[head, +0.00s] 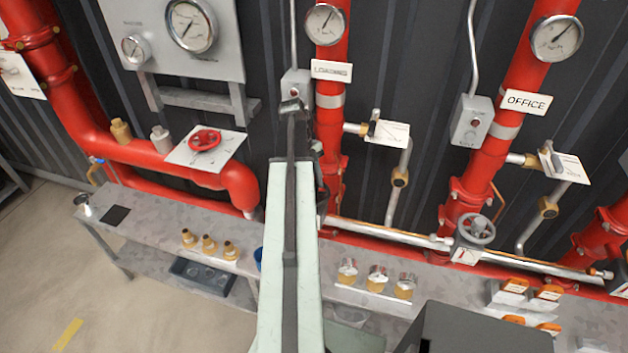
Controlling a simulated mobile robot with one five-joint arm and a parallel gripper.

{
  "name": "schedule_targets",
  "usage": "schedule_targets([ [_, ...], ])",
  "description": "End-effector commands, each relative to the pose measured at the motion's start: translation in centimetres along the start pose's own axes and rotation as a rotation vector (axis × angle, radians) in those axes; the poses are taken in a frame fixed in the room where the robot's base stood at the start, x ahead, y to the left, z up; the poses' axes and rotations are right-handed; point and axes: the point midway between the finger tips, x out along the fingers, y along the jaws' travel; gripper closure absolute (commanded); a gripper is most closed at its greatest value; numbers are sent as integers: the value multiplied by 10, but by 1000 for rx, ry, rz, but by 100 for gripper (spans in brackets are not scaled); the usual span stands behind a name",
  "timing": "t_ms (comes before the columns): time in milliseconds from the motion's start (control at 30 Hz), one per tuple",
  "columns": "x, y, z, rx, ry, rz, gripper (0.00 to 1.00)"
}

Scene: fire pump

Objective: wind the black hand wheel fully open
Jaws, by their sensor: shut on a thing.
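My arm reaches up the middle of the head view to the red riser with the LOADING sign. The dark end of my arm, with my gripper (291,108), lies just left of that riser. The jaws are shut, but the fingertips and their contact are hidden behind my arm. Only a small dark part, apparently of the black hand wheel (317,150), shows at the right edge of my arm, against the riser. The rest of the wheel is hidden, so its turn cannot be read.
A red hand wheel (205,140) is on the left pipe and a grey hand wheel (475,231) on the lower right pipe. The bench (150,222) below holds brass fittings (208,244) and several cans (377,278). A grey switch box (296,84) is close to my arm's end.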

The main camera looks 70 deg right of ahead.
Motion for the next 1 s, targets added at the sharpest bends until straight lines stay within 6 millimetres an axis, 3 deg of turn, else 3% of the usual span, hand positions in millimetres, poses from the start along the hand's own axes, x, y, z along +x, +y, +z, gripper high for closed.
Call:
schedule_targets([
  [533,0,0,0,-22,-1,-11,100],
  [867,1,2,-2,-592,-1,-251,100],
  [900,0,1,-1,-605,0,-255,60],
  [1000,0,0,0,-600,0,-251,37],
])
